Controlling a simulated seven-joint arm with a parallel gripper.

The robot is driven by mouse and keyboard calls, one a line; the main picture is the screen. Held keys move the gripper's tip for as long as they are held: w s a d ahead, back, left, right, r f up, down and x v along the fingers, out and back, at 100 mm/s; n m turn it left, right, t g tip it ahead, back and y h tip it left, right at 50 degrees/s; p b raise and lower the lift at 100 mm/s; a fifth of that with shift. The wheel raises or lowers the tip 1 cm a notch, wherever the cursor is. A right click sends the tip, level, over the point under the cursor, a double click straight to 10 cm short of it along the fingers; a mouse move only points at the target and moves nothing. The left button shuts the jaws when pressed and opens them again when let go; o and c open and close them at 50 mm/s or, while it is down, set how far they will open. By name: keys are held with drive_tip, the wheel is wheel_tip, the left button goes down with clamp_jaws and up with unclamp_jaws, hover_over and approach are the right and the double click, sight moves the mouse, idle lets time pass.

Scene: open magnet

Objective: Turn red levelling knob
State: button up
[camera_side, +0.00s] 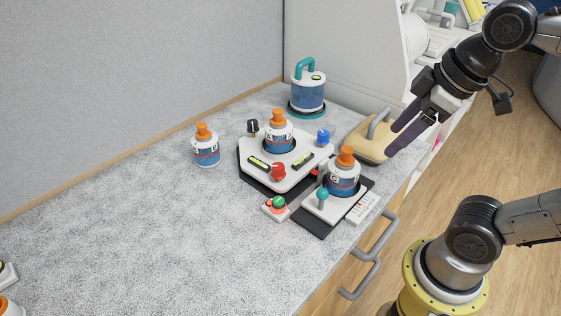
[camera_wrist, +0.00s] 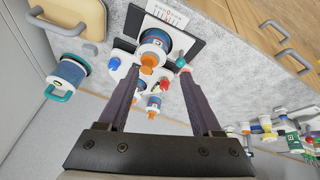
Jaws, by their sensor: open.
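The red levelling knob (camera_side: 278,171) stands on the front corner of a white three-cornered plate (camera_side: 252,153). The same plate carries a black knob (camera_side: 252,126), a blue knob (camera_side: 323,135), two yellow level vials and an orange-capped bottle (camera_side: 278,137). My gripper (camera_side: 394,144) is to the right of the plate, raised near the counter's right edge, well apart from the red knob. In the wrist view my gripper (camera_wrist: 160,72) has its fingers spread with nothing held between them.
A second orange-capped bottle (camera_side: 343,178) stands on a dark-based unit with a teal-topped lever (camera_side: 322,195), right of the red knob. A small button box (camera_side: 276,207) sits in front. A tan board (camera_side: 362,146) lies near my gripper. The counter's left side is mostly clear.

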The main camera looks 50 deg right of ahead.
drive_tip(key=w+a+r+n+g, duration=0.1)
drive_tip(key=w+r+n, duration=0.35)
drive_tip(key=w, duration=0.25)
drive_tip(key=n+g, duration=0.4)
hover_over(278, 166)
wheel_tip(278, 166, down, 5)
drive_tip(key=shift+m, duration=0.25)
wheel_tip(278, 166, down, 14)
drive_tip(key=shift+r, duration=0.25)
clamp_jaws()
